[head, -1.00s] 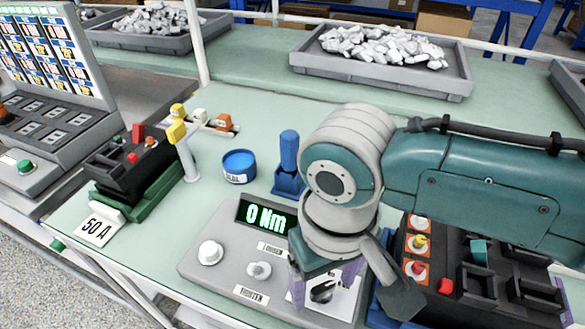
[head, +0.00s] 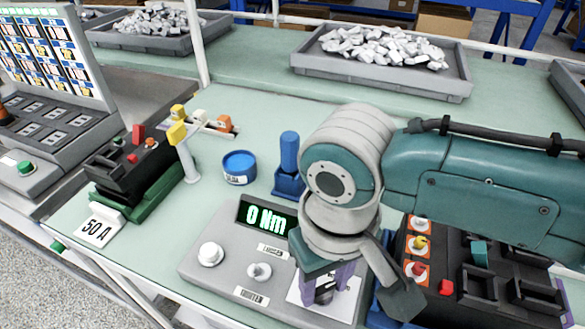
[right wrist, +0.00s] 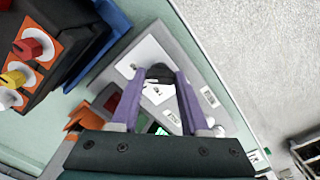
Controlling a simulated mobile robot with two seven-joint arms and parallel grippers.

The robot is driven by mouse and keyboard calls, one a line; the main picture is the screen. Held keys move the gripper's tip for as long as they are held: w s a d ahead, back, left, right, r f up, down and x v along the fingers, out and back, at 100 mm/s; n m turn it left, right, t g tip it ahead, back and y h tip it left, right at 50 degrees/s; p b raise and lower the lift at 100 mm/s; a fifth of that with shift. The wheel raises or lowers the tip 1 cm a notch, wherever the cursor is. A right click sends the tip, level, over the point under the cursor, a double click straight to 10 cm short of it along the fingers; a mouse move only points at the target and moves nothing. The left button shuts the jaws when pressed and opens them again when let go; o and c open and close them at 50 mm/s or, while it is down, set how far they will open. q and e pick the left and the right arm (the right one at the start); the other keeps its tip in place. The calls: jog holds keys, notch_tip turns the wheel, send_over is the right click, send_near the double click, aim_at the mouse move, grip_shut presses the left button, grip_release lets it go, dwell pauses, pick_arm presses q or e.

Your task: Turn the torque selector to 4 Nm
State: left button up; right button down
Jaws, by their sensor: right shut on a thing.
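The grey torque unit (head: 220,268) has a display (head: 266,217) reading 0 Nm. Its torque selector, a black knob (right wrist: 160,73) on a white plate (head: 340,304), is at the unit's right front. My right gripper (head: 325,288) points down over the plate. Its purple fingers are shut on the knob, one on each side, as the right wrist view (right wrist: 158,80) shows. In the head view the fingers hide most of the knob, so its pointer cannot be read. My left gripper is in neither view.
A white knob (head: 210,253) and a small grey switch (head: 259,271) are left of the selector. A black panel (head: 480,255) with coloured knobs is close on the right. A blue screwdriver-like tool (head: 289,165) and a blue tin (head: 239,167) stand behind.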

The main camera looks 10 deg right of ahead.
jog(key=n+p, duration=0.1)
jog(key=n, duration=0.2)
jog(key=shift+n+p, duration=0.35)
jog(key=shift+n, duration=0.05)
jog(key=n+p, duration=0.1)
jog(key=n, duration=0.3)
jog(key=shift+n, duration=0.4)
dwell(0.3)
jog(key=shift+c, duration=2)
grip_release()
